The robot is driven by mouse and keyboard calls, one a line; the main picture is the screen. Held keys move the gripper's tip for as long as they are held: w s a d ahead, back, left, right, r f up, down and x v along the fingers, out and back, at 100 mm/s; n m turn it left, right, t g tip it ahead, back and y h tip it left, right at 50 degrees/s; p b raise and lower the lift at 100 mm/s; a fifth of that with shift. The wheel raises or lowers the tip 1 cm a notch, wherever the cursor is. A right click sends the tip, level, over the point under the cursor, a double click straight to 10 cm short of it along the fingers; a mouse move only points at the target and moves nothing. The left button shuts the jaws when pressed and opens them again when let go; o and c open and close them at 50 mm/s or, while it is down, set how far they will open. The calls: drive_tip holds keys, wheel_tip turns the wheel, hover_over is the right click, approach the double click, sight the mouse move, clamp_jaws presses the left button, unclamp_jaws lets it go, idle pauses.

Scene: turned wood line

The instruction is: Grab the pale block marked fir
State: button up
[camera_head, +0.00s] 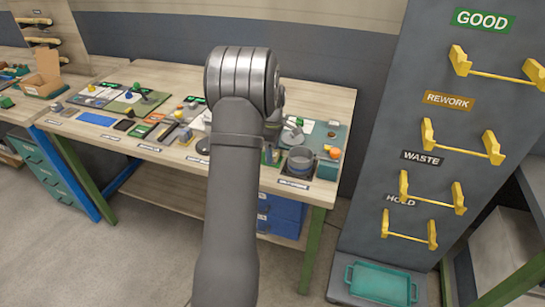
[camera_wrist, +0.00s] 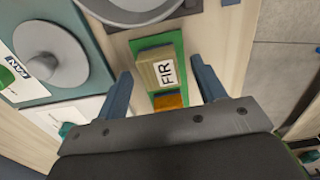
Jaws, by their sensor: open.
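The pale block marked FIR (camera_wrist: 156,69) sits on a narrow green base (camera_wrist: 178,46) in the wrist view, its white label facing up and to the right. My gripper (camera_wrist: 161,70) is open, with one dark blue finger to the left of the block and one to the right. Both fingers look apart from the block, with nothing held between them. An orange piece (camera_wrist: 170,101) lies on the same base, nearer the gripper body. In the head view my arm covers the gripper, and I cannot make out the block there.
A grey round dish (camera_wrist: 128,8) stands close beyond the block. A grey knobbed disc (camera_wrist: 50,58) lies on a teal mat (camera_wrist: 88,88) to the left. The bench edge is to the right. In the head view, a dark rack with yellow brackets (camera_head: 463,144) stands right of the bench.

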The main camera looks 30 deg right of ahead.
drive_tip(key=shift+f, duration=0.15)
drive_tip(key=c, duration=1)
drive_tip(key=shift+c, duration=0.2)
